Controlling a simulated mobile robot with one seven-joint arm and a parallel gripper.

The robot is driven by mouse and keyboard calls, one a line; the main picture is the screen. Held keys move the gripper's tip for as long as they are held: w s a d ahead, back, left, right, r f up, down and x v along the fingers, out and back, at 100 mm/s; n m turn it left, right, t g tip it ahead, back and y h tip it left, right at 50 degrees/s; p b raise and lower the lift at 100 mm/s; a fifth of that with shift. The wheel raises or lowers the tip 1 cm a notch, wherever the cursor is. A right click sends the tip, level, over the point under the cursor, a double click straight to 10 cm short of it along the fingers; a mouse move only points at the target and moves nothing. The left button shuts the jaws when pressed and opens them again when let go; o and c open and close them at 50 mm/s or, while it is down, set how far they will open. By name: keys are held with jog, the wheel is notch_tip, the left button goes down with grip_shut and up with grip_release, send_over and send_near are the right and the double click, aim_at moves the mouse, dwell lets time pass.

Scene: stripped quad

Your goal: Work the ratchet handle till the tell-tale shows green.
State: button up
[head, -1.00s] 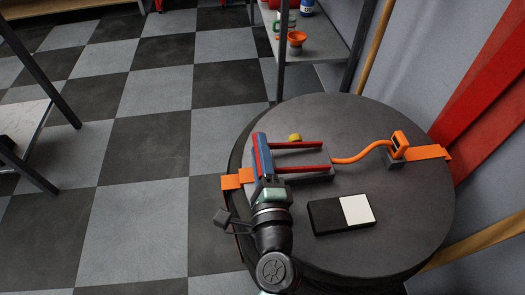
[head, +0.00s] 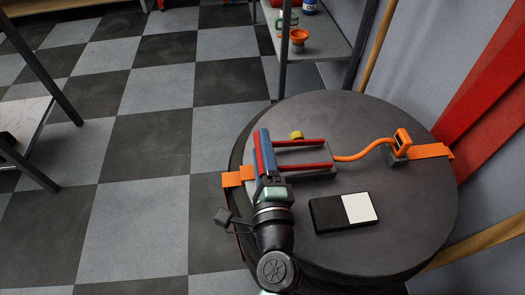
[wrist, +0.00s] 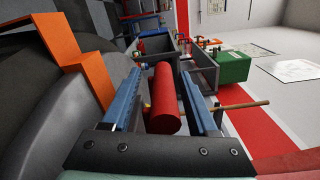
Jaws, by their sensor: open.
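The ratchet (head: 318,157) sits on a round dark table, with two red handle arms (head: 300,142) lying out to the left. Its red grip bar (wrist: 163,98) is between my gripper's blue fingers in the wrist view. My gripper (head: 264,153) is open around the bar, with a gap showing on the right side; contact on the left is unclear. A flat black box with a white right half (head: 359,207) lies in front. No green face shows on either; I cannot tell which is the tell-tale.
The round table (head: 425,225) has bare room at the front right. A yellow knob (head: 297,134) stands just behind the ratchet. A metal shelf (head: 330,45) with an orange funnel stands behind. Red beams and a wall are close on the right.

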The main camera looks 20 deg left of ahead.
jog(key=b+v, duration=0.1)
jog(key=v, duration=1)
jog(key=shift+s+d+f, duration=0.1)
jog(key=shift+s, duration=0.1)
jog(key=shift+v, duration=0.8)
jog(key=shift+w, duration=0.1)
